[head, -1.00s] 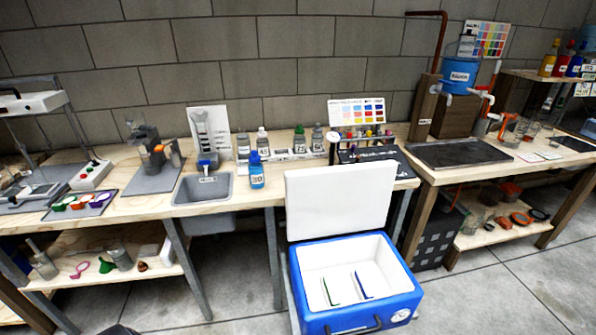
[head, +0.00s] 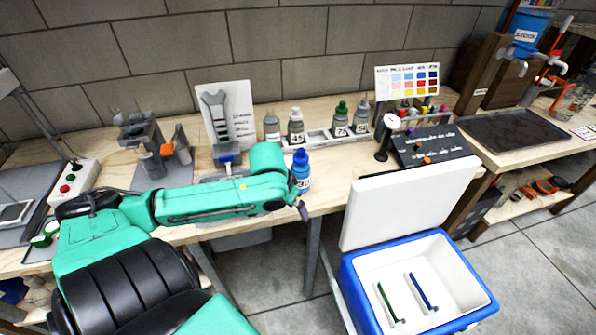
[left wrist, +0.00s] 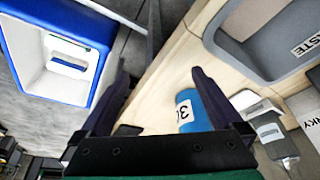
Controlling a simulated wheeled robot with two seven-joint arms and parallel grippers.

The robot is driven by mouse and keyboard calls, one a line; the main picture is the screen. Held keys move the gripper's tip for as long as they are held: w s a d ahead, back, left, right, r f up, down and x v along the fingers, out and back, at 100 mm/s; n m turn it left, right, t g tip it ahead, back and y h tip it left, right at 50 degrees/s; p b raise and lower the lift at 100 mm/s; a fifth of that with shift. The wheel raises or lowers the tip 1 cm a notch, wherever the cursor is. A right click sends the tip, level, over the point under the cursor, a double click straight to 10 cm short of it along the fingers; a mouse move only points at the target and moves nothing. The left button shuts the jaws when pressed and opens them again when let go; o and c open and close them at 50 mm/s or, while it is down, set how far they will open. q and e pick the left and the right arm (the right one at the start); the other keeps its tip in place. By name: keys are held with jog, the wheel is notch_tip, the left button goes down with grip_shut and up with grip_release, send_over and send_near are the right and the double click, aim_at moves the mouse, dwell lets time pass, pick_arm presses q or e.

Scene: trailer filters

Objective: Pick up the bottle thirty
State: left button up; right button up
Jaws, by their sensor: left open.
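The blue bottle labelled 30 (head: 302,170) stands upright on the wooden bench, near its front edge, just right of the sink. My left arm reaches across the sink from the left, and its gripper (head: 303,212) is just in front of the bottle. In the left wrist view the open left gripper (left wrist: 160,88) has its fingers spread, and the bottle (left wrist: 186,108) shows between them, closer to the right finger. I cannot tell whether a finger touches it. The bottle's lower part is partly hidden behind the gripper in the head view. My right gripper is not in view.
A dark rack (head: 428,146) and a small gauge (head: 387,130) are to the right. An open blue cooler (head: 352,280) with a raised white lid (head: 400,205) stands before the bench.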

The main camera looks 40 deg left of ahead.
aim_at(300, 162)
pick_arm(q)
jog(key=w+a+r+n+y, duration=0.1)
jog(key=w+r+n, duration=0.2)
jog(key=r, duration=0.4)
jog(key=w+a+r+n+y, duration=0.1)
jog(key=w+a+r+n, duration=0.15)
jog(key=r, duration=0.55)
jog(key=shift+m, duration=0.25)
jog(key=x, duration=0.8)
jog(key=shift+w+d+f, duration=0.25)
jog(key=shift+w+d, duration=0.1)
jog(key=x, duration=0.6)
jog(key=shift+w+r, duration=0.15)
jog(key=shift+t, duration=0.3)
jog(key=c, duration=0.7)
jog(key=shift+r, duration=0.1)
grip_shut()
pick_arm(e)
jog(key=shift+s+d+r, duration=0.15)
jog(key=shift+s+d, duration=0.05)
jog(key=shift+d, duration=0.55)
